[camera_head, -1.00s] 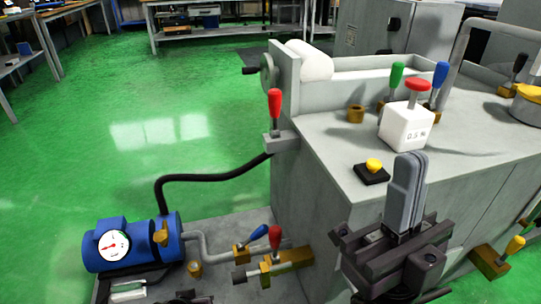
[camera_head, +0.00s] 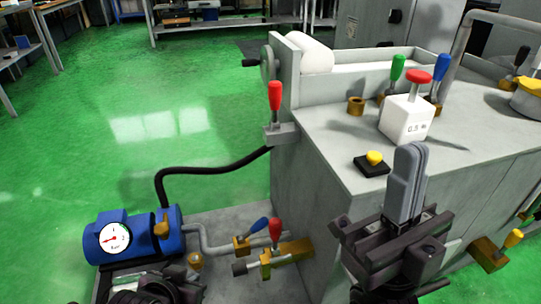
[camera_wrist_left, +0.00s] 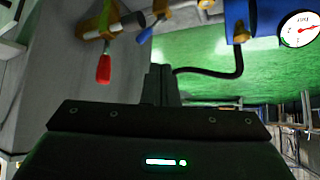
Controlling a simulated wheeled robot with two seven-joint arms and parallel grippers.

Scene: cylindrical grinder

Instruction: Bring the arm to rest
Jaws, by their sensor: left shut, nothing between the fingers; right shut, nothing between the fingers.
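My right gripper (camera_head: 408,165) stands upright in front of the grey machine (camera_head: 310,205), its grey fingers pressed together and empty. My left arm shows only as dark parts (camera_head: 150,292) at the bottom left edge of the head view, in front of the blue pump; its fingers cannot be made out there. In the left wrist view my left gripper (camera_wrist_left: 161,75) has its dark fingers together with nothing between them. They point toward the black hose (camera_wrist_left: 235,72) and the green floor, apart from both.
A blue pump (camera_head: 140,236) with a gauge is at the lower left. Blue and red valve levers (camera_head: 275,228) stand beside it. A red lever (camera_head: 275,97) is on the machine's corner. A white box with a red knob (camera_head: 407,120) and a yellow button (camera_head: 373,160) are on top. Green floor is open at left.

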